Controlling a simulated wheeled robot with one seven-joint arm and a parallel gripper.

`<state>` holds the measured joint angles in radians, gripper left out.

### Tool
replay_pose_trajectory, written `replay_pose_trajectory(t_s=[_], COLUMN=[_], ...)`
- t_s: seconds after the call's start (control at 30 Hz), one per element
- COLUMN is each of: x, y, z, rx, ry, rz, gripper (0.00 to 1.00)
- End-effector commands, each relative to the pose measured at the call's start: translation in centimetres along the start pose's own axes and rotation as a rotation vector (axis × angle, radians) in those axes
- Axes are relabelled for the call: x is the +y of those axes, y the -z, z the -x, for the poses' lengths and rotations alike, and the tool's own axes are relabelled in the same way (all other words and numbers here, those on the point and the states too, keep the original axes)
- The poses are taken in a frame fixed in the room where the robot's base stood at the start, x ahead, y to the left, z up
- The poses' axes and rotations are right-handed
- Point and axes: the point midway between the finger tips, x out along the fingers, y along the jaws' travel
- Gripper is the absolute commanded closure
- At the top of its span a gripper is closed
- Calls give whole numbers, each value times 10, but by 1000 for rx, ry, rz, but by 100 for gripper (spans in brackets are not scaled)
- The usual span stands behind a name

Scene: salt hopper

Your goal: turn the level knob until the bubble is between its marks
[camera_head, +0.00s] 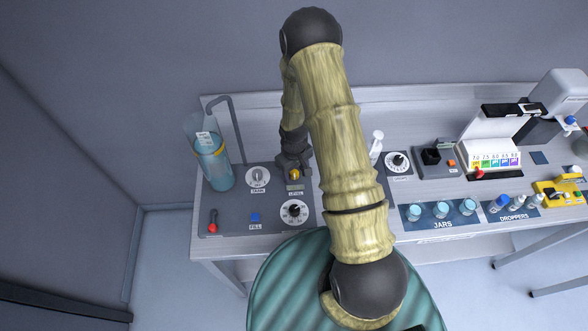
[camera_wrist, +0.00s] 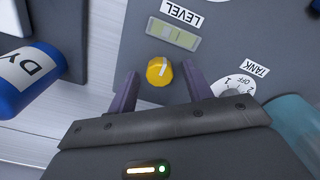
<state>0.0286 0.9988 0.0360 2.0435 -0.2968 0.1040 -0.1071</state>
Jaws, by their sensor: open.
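The yellow level knob (camera_wrist: 159,71) is on the dark panel, with a white line on its face. It also shows in the head view (camera_head: 294,174), just beyond the LEVEL label. My gripper (camera_wrist: 160,77) is open, with one purple finger on each side of the knob; I cannot tell whether either finger touches it. In the head view my gripper (camera_head: 293,164) is at the knob. The pale green level vial (camera_wrist: 174,33) lies between the knob and the LEVEL label (camera_wrist: 182,13). The bubble and its marks are too small to make out.
A TANK dial (camera_wrist: 238,86) is close beside my gripper. Another dial (camera_head: 295,211), a blue FILL button (camera_head: 255,217) and a red-handled lever (camera_head: 212,226) share the panel. A blue clear cylinder (camera_head: 216,165) stands at left. Jars (camera_head: 441,209) stand to the right.

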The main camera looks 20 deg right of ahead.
Motion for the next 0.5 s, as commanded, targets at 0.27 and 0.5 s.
replay_pose_trajectory(t_s=[0.27,0.5], x=[0,0], y=[0,0], z=[0,-2], rx=[0,2], ry=[0,-1], rz=[0,-76], gripper=[94,94])
